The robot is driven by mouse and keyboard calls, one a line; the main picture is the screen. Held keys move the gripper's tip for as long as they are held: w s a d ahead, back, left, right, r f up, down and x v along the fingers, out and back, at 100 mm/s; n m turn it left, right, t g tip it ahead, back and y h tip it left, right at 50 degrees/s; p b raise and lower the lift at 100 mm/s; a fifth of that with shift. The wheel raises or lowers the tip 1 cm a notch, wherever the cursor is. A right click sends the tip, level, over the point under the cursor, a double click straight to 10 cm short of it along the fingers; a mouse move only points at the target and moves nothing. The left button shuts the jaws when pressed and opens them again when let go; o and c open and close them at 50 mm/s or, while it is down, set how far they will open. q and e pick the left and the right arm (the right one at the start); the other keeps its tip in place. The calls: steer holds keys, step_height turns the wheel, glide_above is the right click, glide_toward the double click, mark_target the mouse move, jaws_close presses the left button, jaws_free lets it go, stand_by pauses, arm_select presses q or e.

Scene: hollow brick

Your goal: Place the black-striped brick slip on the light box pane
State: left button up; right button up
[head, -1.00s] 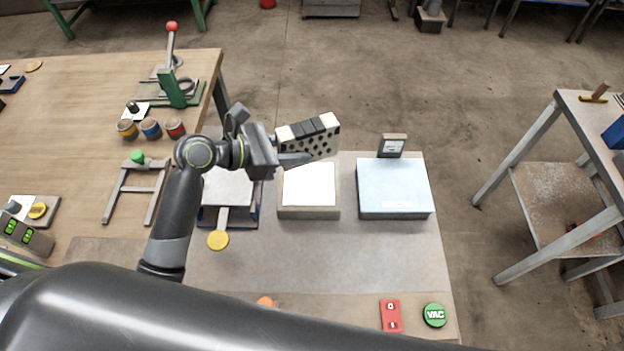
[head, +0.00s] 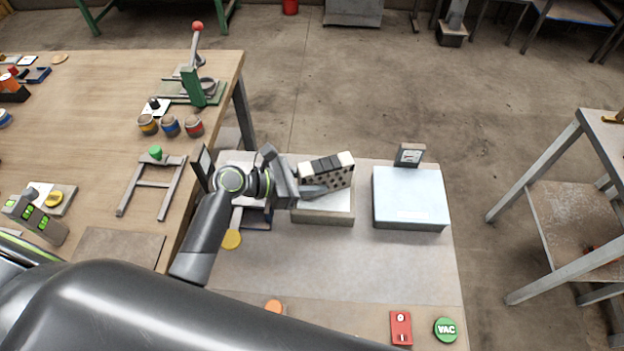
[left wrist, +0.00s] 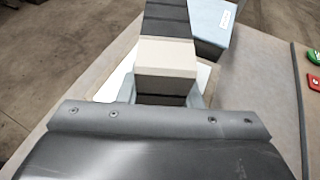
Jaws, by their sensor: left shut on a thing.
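The black-striped brick slip (head: 328,168) is cream with black bands and a row of dark holes along its side. My left gripper (head: 314,192) is shut on it near its left end and holds it slightly tilted over the back of the light box pane (head: 325,204), a white top on a low box. Whether it touches the pane is not clear. In the left wrist view the brick's cream end (left wrist: 166,56) lies between the finger tips, with the white pane (left wrist: 112,84) partly showing below. My right gripper is out of view.
A pale blue box (head: 411,196) with a small gauge (head: 409,154) stands right of the pane. A tray with a yellow-knobbed lever (head: 232,238) is at its left. A red switch (head: 401,328) and green VAC button (head: 446,329) sit at the front edge. The grey mat ahead is clear.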

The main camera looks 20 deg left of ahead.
arm_select(q)
steer(key=o, duration=1.1)
steer(key=shift+f, duration=0.1)
steer(key=v, duration=1.2)
steer(key=shift+b, duration=0.35)
steer(key=shift+s, duration=0.1)
